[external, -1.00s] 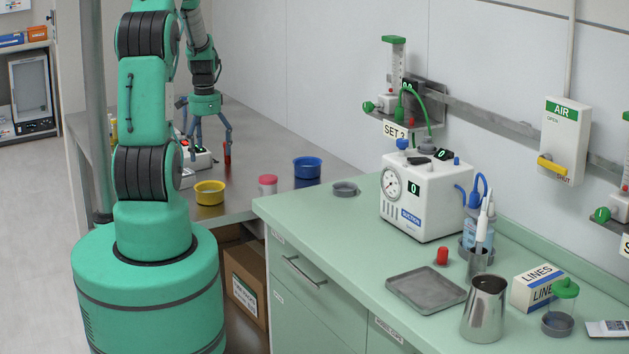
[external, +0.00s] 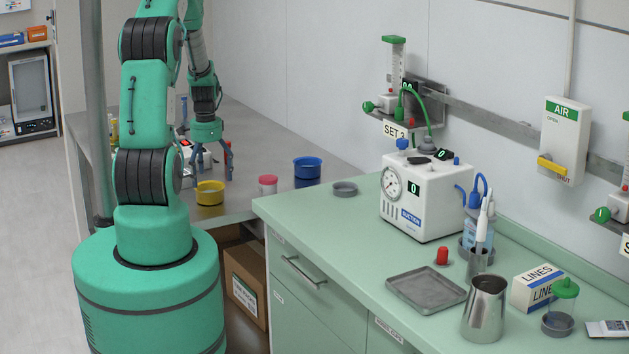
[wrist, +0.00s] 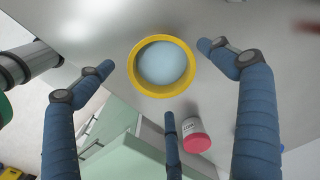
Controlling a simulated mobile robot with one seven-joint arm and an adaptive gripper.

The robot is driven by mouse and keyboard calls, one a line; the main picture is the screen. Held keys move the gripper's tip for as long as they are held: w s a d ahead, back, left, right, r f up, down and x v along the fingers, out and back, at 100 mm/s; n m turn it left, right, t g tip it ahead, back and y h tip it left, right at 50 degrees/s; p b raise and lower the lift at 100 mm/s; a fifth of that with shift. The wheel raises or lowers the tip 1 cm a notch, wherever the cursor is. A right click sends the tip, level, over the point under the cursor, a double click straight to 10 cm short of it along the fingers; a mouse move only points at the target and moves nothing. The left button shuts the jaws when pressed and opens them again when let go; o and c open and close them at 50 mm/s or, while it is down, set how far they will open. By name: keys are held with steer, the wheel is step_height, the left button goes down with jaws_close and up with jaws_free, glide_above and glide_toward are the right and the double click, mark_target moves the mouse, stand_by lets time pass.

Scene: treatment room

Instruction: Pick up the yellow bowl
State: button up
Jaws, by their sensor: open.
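The yellow bowl (external: 209,194) stands upright on the grey metal bench, near its front edge. In the wrist view the yellow bowl (wrist: 136,73) lies between my spread fingers, with a pale blue round surface inside it. My gripper (external: 211,176) is open and empty, pointing down just above and behind the bowl in the external view. Its blue fingers (wrist: 160,85) surround the bowl in the wrist view without visibly touching it.
A pink-lidded jar (external: 267,184) stands right of the bowl, and it shows close to one finger in the wrist view (wrist: 196,137). A white device sits behind my gripper.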

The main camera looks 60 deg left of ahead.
mark_target(210, 189)
steer(key=shift+w+a+f+b, duration=0.1)
steer(key=shift+f+b, duration=0.35)
steer(key=shift+f, duration=2.15)
steer(key=c, duration=1.1)
